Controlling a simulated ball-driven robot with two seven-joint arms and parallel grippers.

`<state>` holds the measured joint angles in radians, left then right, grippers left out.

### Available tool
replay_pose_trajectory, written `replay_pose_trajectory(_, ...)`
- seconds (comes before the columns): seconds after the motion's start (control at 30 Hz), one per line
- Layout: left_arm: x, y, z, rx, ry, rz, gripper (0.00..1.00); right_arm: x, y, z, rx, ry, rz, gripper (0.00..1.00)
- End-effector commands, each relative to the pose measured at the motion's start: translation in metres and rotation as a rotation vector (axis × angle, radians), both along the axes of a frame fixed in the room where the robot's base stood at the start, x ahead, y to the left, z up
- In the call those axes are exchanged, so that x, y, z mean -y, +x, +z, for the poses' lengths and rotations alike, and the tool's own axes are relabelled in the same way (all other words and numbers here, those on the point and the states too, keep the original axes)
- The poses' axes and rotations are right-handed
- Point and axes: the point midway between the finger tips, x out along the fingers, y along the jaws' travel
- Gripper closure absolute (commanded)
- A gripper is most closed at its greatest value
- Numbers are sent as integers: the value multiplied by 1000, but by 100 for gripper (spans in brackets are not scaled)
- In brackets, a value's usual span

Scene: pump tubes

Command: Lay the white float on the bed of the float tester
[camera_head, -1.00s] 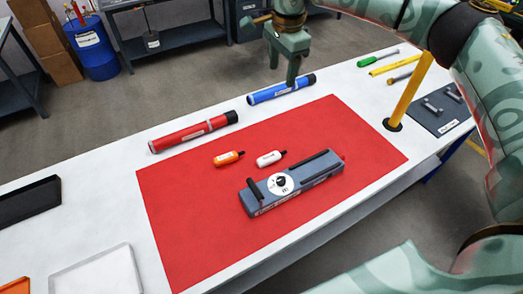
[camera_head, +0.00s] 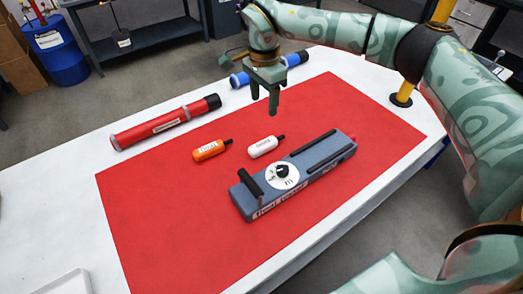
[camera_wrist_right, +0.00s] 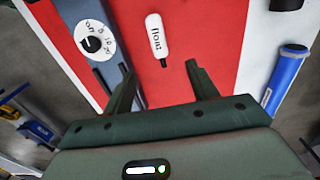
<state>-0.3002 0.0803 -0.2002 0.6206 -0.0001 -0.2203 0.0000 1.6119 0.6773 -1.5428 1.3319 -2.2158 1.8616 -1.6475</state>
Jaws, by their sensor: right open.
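My right gripper (camera_head: 265,97) is open and empty, above and beyond the white float. In the right wrist view its fingertips (camera_wrist_right: 160,75) are apart, with the float past them. My left gripper is not in view.
An orange float (camera_head: 211,150) lies left of the white one on the red mat (camera_head: 150,225). A red tube (camera_head: 165,125) and a blue tube (camera_head: 240,80) lie behind. A yellow post (camera_head: 408,88) stands at the right. The mat's front left is clear.

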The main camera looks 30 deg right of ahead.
Motion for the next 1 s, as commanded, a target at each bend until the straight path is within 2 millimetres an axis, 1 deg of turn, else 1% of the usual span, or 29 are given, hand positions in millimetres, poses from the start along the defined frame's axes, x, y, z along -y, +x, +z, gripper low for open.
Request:
replay_pose_trajectory(0.03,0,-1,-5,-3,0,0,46,0,-1,-15,-4,0,1,42)
replay_pose_trajectory(0.1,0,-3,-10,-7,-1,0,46,0,-1,-33,-5,0,0,42)
replay_pose_trajectory(0.2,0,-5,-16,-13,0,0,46,0,-1,-59,-5,-1,0,42)
replay_pose_trajectory(0.3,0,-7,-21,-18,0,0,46,0,-1,-78,-3,1,0,42)
replay_pose_trajectory(0.4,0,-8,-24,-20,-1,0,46,0,-1,-90,-1,-1,-1,42)
replay_pose_trajectory(0.57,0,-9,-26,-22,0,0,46,0,-1,-97,0,0,-1,42)
replay_pose_trajectory(0.63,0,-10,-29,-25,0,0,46,-1,-2,-105,-1,0,-1,42)
replay_pose_trajectory(0.8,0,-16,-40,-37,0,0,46,-2,-5,-135,-3,0,0,42)
replay_pose_trajectory(0.87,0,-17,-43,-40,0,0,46,-2,-5,-144,-3,0,0,42)
replay_pose_trajectory(0.93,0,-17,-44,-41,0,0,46,-2,-5,-148,-1,0,0,42)
replay_pose_trajectory(1.0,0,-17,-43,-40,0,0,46,-2,-4,-146,2,-1,-1,42)
